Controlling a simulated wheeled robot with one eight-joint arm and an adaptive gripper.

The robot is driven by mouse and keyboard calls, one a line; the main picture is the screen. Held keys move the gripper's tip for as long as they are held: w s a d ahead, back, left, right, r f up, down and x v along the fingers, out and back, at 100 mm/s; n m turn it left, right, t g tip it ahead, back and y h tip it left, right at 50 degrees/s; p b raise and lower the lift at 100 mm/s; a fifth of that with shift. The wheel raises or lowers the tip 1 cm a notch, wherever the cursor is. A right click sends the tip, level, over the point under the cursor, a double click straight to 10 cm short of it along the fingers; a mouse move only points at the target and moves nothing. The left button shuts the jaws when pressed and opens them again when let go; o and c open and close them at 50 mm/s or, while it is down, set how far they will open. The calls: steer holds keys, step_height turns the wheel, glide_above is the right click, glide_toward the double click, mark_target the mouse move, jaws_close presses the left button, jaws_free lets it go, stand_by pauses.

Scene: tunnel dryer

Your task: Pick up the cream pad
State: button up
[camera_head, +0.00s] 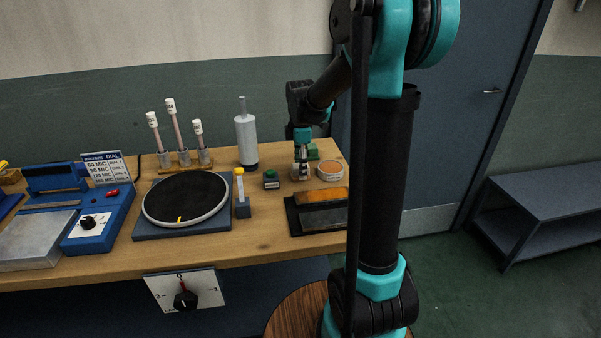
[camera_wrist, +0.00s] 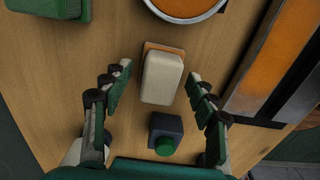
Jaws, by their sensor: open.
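The cream pad (camera_wrist: 161,79) is a small rounded block in the wrist view, with an orange strip (camera_wrist: 165,48) showing along its far edge. It lies on the wooden bench top. My gripper (camera_wrist: 160,88) is open, with one finger on each side of the pad and visible gaps between fingers and pad. In the head view my gripper (camera_head: 302,168) points down over the right part of the bench, and the cream pad (camera_head: 300,178) is partly hidden behind and below the fingers.
A dark block with a green button (camera_wrist: 165,146) sits close to the pad's near end. A round tin of orange stuff (camera_wrist: 186,5) and a green block (camera_wrist: 50,8) lie beyond. A dark tray with orange and grey bars (camera_head: 318,219) is right. A black round plate (camera_head: 186,199) stands left.

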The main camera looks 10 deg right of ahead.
steer(key=shift+c, duration=0.5)
jaws_close()
steer(key=shift+r, duration=0.1)
step_height(320, 180, up, 20)
stand_by(0.3)
steer(key=c, duration=0.5)
jaws_free()
steer(key=shift+c, duration=0.2)
steer(key=c, duration=0.5)
